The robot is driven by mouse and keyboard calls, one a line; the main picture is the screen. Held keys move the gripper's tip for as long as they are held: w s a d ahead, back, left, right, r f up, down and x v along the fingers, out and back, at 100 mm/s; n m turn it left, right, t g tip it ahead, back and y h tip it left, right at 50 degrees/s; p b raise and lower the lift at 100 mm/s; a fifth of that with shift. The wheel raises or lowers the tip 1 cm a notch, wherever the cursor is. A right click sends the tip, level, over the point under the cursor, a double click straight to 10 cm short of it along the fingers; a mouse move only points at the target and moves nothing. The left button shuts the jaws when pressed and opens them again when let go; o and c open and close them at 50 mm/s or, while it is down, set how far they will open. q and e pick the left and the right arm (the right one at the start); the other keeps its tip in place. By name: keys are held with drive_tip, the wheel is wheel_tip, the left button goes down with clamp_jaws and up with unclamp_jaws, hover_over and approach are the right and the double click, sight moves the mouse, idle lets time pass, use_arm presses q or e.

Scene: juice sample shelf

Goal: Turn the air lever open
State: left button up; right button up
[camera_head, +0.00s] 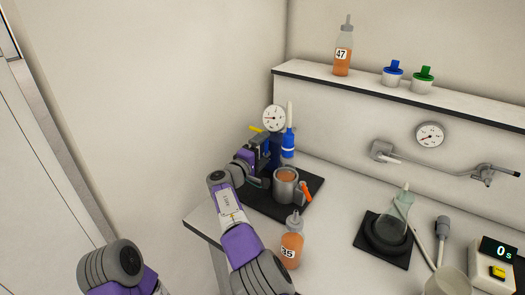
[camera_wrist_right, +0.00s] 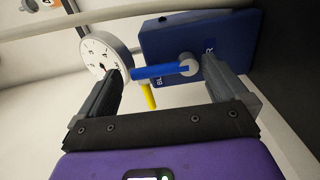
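A blue lever (camera_wrist_right: 158,72) extends from a round grey pivot (camera_wrist_right: 188,64) on a dark blue box (camera_wrist_right: 212,40) with partly hidden lettering. A yellow lever or handle (camera_wrist_right: 150,97) hangs below it; yellow also shows in the head view (camera_head: 257,128). I cannot tell from its marking which is the air lever. My right gripper (camera_wrist_right: 166,62) is open, its fingers on either side of the blue lever, with no clear grip on it. In the head view my right gripper (camera_head: 258,152) is at the box, partly hiding it. My left gripper is out of view.
A round gauge (camera_wrist_right: 100,55) is beside the left finger; it also shows in the head view (camera_head: 274,118). A blue-banded bottle (camera_head: 288,143), a metal cup (camera_head: 285,188) with an orange handle and bottle 35 (camera_head: 291,246) stand close to my right arm. A shelf (camera_head: 400,97) is behind.

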drive_tip(key=v, duration=0.7)
drive_tip(key=shift+s, duration=0.25)
drive_tip(key=shift+a, duration=0.2)
